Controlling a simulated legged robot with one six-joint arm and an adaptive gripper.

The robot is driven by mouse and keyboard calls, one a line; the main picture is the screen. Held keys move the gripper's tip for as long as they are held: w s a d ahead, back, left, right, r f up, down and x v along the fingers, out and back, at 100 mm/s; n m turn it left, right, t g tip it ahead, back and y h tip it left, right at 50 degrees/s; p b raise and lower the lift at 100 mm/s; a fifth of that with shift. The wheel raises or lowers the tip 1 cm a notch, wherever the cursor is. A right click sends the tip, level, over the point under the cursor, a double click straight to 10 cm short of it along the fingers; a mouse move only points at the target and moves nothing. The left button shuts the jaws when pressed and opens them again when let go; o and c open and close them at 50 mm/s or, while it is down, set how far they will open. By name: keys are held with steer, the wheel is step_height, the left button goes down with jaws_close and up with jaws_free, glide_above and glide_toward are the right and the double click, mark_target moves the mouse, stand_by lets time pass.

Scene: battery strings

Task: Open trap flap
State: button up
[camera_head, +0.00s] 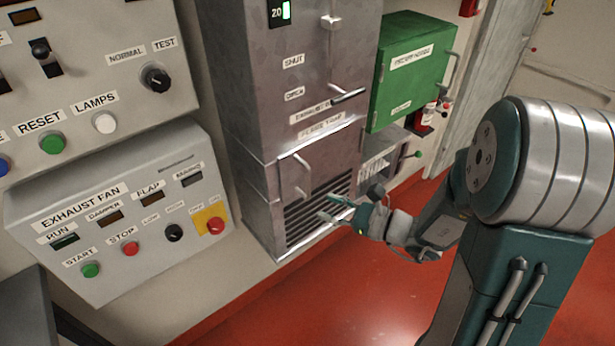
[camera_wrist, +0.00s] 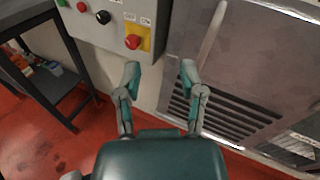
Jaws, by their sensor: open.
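The trap flap (camera_head: 322,160) is the grey metal panel low on the tall cabinet, under a label that seems to read "flame trap". It looks closed, with a pale bar handle (camera_head: 297,175) on its left side and dark louvres (camera_head: 312,214) below. In the wrist view the handle (camera_wrist: 212,32) stands upright beyond my right finger, and the louvres (camera_wrist: 225,115) lie right of that finger. My gripper (camera_head: 333,207) is open and empty in front of the louvres, lower and to the right of the handle. In the wrist view my gripper (camera_wrist: 160,75) shows both fingers apart, touching nothing visible.
The exhaust fan panel (camera_head: 130,215), with buttons and a red knob on yellow (camera_head: 215,225), juts out left of the cabinet. A horizontal lever (camera_head: 348,95) sticks out above the flap. A green box (camera_head: 412,65) hangs right. The red floor (camera_head: 300,295) in front is clear.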

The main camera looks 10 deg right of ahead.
steer(key=w+d+f+m+t+h, duration=0.2)
steer(key=w+d+m+t, duration=0.1)
steer(key=d+m, duration=0.1)
glide_above(308, 198)
steer(key=shift+w, duration=0.35)
jaws_close()
